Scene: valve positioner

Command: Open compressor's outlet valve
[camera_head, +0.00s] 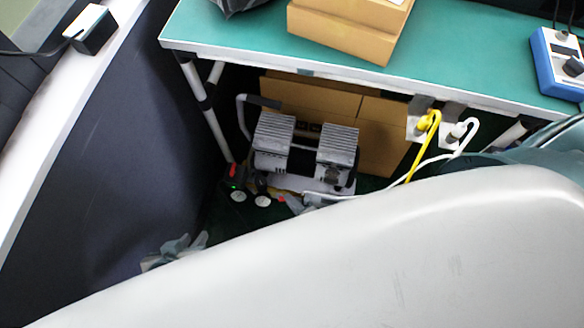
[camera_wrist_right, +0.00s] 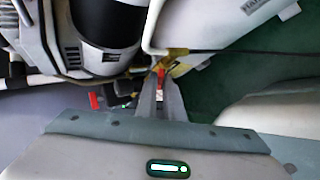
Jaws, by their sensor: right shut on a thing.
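The compressor (camera_head: 305,155), with two grey ribbed heads, stands on the floor under the green-topped table. Its black cylinder and white tank also show in the right wrist view (camera_wrist_right: 108,22). Small dials and fittings (camera_head: 250,197) sit at its front left. My right gripper (camera_head: 293,204) is low at the compressor's front. In the right wrist view its fingers (camera_wrist_right: 161,92) are shut on a small red valve handle (camera_wrist_right: 161,77) beside yellow fittings. The fingertips partly hide the handle. My left gripper (camera_head: 192,242) is left of the compressor, its fingertips apart and empty.
The table (camera_head: 240,40) overhangs the compressor, with a leg (camera_head: 208,110) at left. Cardboard boxes (camera_head: 385,130) stand behind it. Yellow and white cables (camera_head: 425,155) hang at right. Another red part (camera_wrist_right: 95,100) is left of my right fingers. My pale arm fills the foreground.

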